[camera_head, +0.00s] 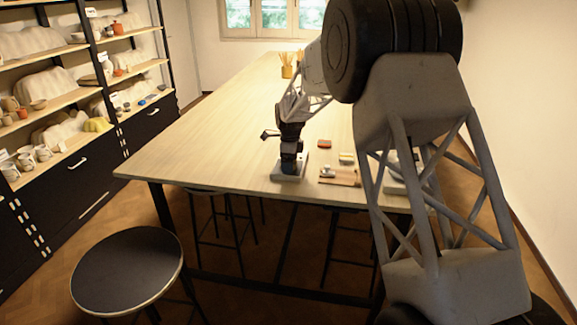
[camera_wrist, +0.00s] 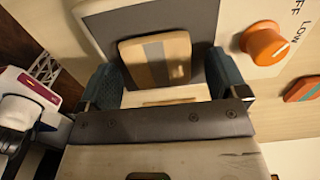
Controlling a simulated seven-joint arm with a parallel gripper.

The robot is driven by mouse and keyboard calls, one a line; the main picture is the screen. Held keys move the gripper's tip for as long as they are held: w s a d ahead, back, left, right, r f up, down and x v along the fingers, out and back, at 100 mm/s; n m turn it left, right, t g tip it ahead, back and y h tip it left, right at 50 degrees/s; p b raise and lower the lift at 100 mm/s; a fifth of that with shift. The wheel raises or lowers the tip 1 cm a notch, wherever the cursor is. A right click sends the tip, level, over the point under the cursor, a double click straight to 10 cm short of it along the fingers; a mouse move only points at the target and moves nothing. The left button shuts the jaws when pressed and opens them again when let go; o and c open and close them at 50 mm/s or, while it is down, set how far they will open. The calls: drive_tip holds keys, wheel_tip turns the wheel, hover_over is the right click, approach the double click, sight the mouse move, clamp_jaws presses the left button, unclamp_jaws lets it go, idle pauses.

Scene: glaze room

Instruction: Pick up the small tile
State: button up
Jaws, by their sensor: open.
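A small tan tile (camera_wrist: 150,75) with a grey stripe across it lies on the dark plate of a pale appliance (camera_wrist: 97,22) in the wrist view. My gripper (camera_wrist: 164,80) is open, with one teal-padded finger to each side of the tile. I see a gap at both sides of the tile; whether the fingers are level with it is hard to tell. In the head view my gripper (camera_head: 289,160) is over the appliance (camera_head: 289,177) near the table's front edge, and the tile is hidden there.
On the table (camera_head: 225,120) are a red tile (camera_head: 324,143), a striped block (camera_head: 346,158) and a wooden board (camera_head: 345,178). The table's left side is clear.

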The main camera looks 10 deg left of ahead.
drive_tip(key=c, duration=1.1)
drive_tip(key=shift+r, duration=0.15)
drive_tip(key=shift+r, duration=1.55)
drive_tip(key=shift+s+d+r, duration=0.1)
drive_tip(key=shift+s+r, duration=0.05)
drive_tip(key=shift+s, duration=0.1)
drive_tip(key=s+d, duration=0.2)
drive_tip(key=s, duration=0.2)
drive_tip(key=s+d+r, duration=0.1)
drive_tip(key=s+d, duration=0.1)
drive_tip(key=s, duration=0.3)
drive_tip(key=s+d, duration=0.1)
drive_tip(key=s, duration=0.4)
drive_tip(key=shift+s+d+r, duration=0.15)
drive_tip(key=shift+d, duration=0.25)
drive_tip(key=shift+d, duration=0.1)
